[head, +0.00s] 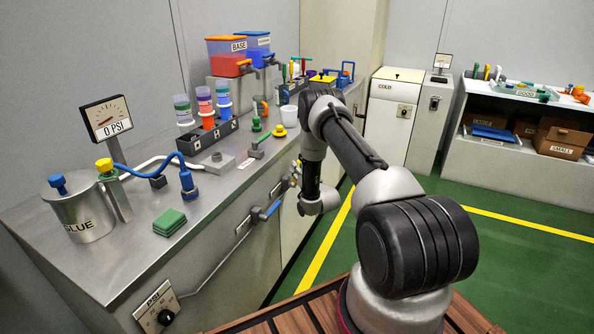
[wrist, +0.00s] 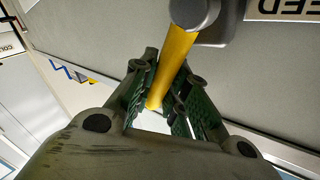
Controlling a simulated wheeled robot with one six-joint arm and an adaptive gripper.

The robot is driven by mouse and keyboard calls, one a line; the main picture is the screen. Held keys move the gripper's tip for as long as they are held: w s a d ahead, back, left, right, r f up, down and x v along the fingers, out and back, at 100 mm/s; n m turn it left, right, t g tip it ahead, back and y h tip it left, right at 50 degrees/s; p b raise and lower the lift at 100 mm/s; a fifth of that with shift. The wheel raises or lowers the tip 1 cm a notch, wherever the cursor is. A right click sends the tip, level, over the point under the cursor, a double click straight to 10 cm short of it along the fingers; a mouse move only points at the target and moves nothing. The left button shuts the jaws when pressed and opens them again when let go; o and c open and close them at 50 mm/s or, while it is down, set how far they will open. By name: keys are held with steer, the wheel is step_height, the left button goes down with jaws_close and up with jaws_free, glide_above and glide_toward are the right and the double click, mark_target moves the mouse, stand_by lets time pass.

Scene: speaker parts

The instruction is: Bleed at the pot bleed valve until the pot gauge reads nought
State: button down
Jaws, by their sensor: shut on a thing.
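The yellow lever of the bleed valve (wrist: 178,62) shows in the wrist view, hanging from a grey round hub beside a label (wrist: 285,8) whose visible letters read "EED". My gripper (wrist: 166,84) is shut on this lever, with its green ridged pads on either side. In the head view my arm reaches to the bench front, and the gripper is largely hidden there. The pot gauge (head: 108,118) stands at the back left of the bench, and its display reads 0 PSI.
A blue lever (head: 268,211) sits on the bench front left of my gripper. A PSI dial (head: 158,308) is at the lower left. Bottles in a dark rack (head: 210,137), green pads (head: 169,221) and a blue hose crowd the bench top. The green floor right of my arm is clear.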

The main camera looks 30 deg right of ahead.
steer(key=shift+d, duration=0.1)
step_height(320, 180, down, 6)
steer(key=w+d+m+g+y, duration=0.2)
steer(key=m+g+y, duration=0.1)
steer(key=m+g, duration=0.4)
steer(key=shift+w+d+m, duration=0.15)
steer(key=shift+d+m, duration=0.15)
steer(key=shift+d, duration=0.1)
steer(key=shift+f, duration=0.15)
stand_by(0.4)
steer(key=c, duration=1.4)
jaws_free()
